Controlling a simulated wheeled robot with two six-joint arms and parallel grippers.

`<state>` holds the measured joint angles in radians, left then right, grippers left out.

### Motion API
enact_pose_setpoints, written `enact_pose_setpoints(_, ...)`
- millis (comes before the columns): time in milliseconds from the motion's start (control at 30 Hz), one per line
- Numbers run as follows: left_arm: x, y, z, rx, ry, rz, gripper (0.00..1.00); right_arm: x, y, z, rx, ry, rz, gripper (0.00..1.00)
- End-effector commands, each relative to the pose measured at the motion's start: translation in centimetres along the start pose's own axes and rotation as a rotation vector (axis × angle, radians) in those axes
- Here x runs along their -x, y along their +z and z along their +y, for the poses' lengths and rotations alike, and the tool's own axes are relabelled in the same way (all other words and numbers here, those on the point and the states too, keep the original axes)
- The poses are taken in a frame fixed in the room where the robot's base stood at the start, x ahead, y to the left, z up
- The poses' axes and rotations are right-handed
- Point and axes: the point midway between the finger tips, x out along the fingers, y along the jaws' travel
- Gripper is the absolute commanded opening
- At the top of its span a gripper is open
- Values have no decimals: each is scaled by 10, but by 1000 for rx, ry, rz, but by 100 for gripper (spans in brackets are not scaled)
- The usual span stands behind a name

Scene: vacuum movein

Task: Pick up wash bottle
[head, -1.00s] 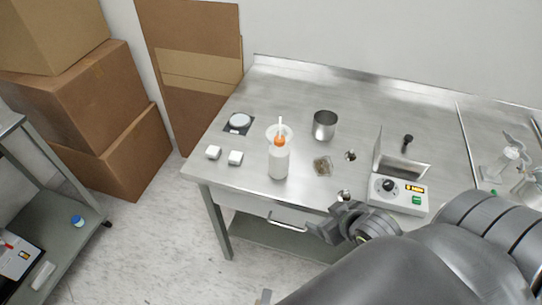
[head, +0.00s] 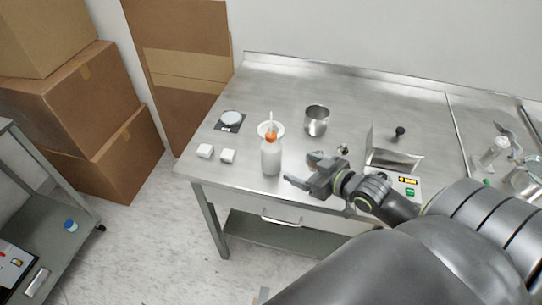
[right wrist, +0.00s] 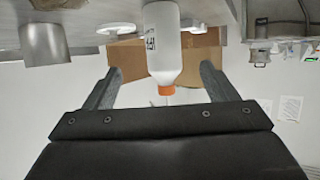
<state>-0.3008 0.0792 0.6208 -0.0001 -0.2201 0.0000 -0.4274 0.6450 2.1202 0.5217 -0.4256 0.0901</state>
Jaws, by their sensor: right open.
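The wash bottle (head: 271,158) is white with an orange cap and a pale spout. It stands upright near the front edge of the steel table (head: 300,83). My right gripper (head: 296,170) is open and empty, just to the right of the bottle and apart from it. In the right wrist view the bottle (right wrist: 162,45) appears upside down, in line with the gap between the two open fingers (right wrist: 155,88). My left gripper is not in view.
A metal beaker (head: 316,121) stands behind and right of the bottle. A white dish (head: 265,130) is behind it. Two small white blocks (head: 227,156) lie to its left, near a small scale (head: 230,120).

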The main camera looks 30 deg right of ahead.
Motion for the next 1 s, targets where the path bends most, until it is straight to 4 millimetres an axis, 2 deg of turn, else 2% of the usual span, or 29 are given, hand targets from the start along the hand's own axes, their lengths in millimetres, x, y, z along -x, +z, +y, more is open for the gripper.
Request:
enact_pose_setpoints(33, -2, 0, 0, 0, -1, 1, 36, -11, -1, -1, -4, -1, 5, 79)
enact_pose_setpoints(300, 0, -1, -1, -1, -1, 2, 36, -60, -1, -1, -4, -1, 2, 79)
enact_pose_setpoints(433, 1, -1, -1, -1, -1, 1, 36, -75, 0, -1, -1, 0, 0, 79)
enact_pose_setpoints(667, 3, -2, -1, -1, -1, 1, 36, -87, 1, -2, -2, -1, -1, 79)
enact_pose_setpoints(1000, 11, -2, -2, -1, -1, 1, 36, -127, 6, -5, 0, 0, -1, 79)
